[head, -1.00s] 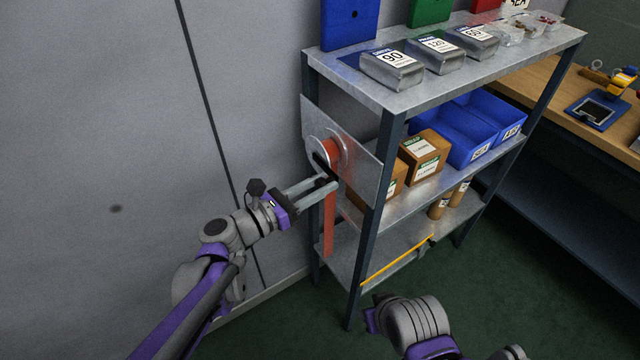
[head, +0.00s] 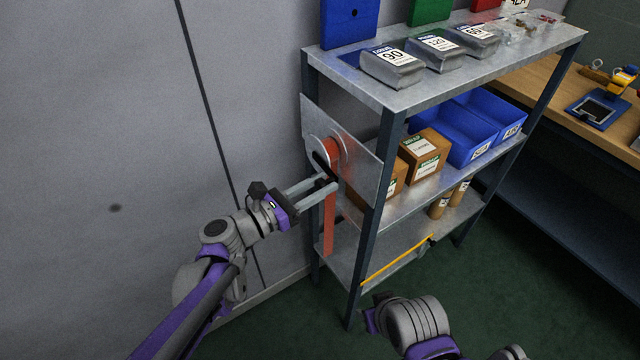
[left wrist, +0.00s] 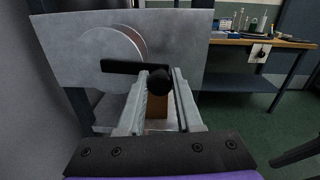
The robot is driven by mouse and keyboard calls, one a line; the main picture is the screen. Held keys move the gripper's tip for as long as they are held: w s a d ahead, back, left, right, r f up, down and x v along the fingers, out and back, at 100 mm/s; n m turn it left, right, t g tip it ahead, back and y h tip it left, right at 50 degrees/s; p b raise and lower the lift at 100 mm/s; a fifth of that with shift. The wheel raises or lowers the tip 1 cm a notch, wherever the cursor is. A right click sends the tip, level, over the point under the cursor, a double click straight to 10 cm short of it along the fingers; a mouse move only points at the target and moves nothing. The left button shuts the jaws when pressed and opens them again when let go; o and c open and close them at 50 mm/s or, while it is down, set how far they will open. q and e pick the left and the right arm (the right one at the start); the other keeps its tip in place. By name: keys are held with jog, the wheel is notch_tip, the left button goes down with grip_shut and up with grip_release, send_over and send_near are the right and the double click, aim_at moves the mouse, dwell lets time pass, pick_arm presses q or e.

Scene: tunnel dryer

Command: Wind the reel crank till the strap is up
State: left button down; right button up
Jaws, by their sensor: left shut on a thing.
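The reel (head: 333,148) is a metal disc with red strap wound on it, fixed to a grey plate (head: 360,165) on the shelf's left end. The red strap (head: 329,228) hangs straight down from it. The black crank arm (head: 321,163) slants down to the right across the reel. My left gripper (head: 332,184) is shut on the crank's handle. In the left wrist view the dark round handle (left wrist: 159,82) sits between the fingers, at the right end of the crank arm (left wrist: 125,67), before the reel disc (left wrist: 105,57).
The metal shelf (head: 400,98) holds grey packs (head: 392,68), cardboard boxes (head: 425,157) and blue bins (head: 470,150). A yellow bar (head: 395,262) crosses the low shelf's front. A wall stands left; a wooden bench (head: 560,90) stands right.

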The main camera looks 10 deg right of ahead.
pick_arm(q)
jog(key=w+a+f+m+b, duration=0.1)
jog(key=w+m, duration=0.4)
jog(key=m, duration=0.7)
jog(key=w+a+f+m+g+h, duration=0.1)
jog(key=w+a+f+m, duration=0.2)
jog(key=m, duration=0.9)
jog(key=shift+w+f+b, duration=0.35)
jog(key=shift+w+f, duration=0.6)
jog(key=shift+w, duration=0.4)
jog(key=c, duration=0.6)
grip_release()
